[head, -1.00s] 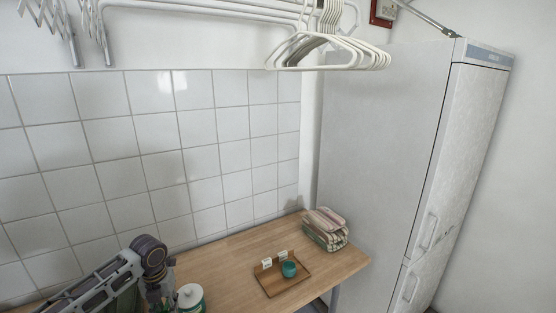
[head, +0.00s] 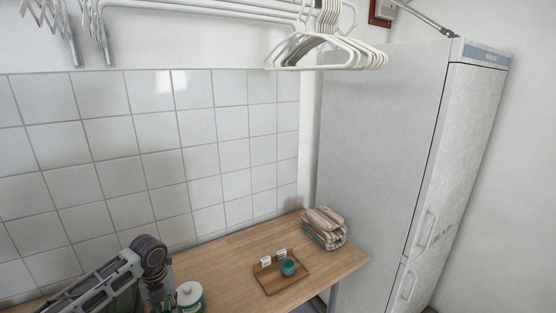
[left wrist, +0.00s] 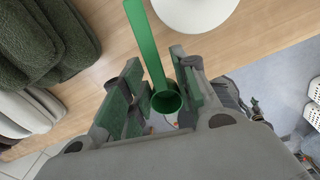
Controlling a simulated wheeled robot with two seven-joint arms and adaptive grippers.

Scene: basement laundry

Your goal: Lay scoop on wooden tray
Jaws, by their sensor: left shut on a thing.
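The green scoop (left wrist: 147,45) has a long flat handle and a small round cup. In the left wrist view my left gripper (left wrist: 157,78) is shut on it, with the cup between the fingers and the handle pointing to the top. The wooden tray (head: 281,285) lies on the wooden counter in the head view. A teal cup (head: 288,268) and two small white cards (head: 266,261) are on it; the rest of it is bare. My left arm shows at the lower left of the head view, left of the tray, with its fingers out of frame. My right gripper is not visible.
A white-lidded canister (head: 190,294) stands on the counter (head: 226,261) between my left arm and the tray. Folded striped towels (head: 324,228) lie behind the tray. Dark green towels (left wrist: 58,50) show in the left wrist view. A tall fridge (head: 385,150) stands at right.

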